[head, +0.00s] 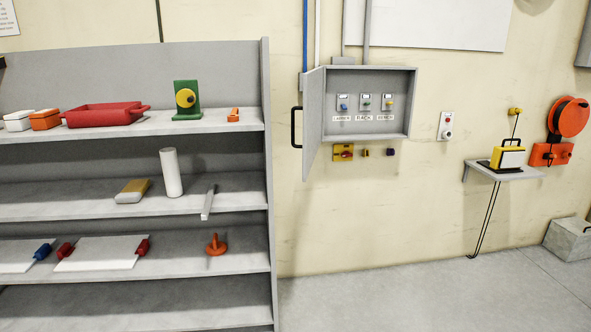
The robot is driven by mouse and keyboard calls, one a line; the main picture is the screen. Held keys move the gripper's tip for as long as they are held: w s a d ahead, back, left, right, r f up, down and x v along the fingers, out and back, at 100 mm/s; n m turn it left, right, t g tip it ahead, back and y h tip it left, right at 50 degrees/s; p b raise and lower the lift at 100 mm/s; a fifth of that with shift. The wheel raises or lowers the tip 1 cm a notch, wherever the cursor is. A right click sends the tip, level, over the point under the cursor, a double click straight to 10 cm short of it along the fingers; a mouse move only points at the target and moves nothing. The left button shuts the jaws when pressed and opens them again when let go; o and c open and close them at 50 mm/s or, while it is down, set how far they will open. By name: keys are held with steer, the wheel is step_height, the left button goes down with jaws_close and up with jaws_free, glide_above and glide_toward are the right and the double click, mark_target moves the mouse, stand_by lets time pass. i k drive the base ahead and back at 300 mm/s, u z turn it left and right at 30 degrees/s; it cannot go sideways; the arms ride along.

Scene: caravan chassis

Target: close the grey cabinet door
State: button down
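The grey cabinet (411,106) is fixed to the wall right of the shelf unit. Its grey door (314,120) is hinged on the left side and stands open, swung out from the wall. A black handle (296,127) is on the door's outer face, toward the left. My gripper is not in view.
A grey shelf unit (267,180) with several items stands close left of the door. Below the cabinet are a yellow-red switch (343,153) and small knobs. A small wall shelf (520,175) and an orange reel (569,118) are at right. The floor (420,290) ahead is clear.

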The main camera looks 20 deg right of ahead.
mark_target(313, 80)
steer(key=u, duration=4.2)
steer(key=i, duration=0.1)
steer(key=z, duration=3.05)
steer(key=i, duration=1)
steer(key=u, duration=0.05)
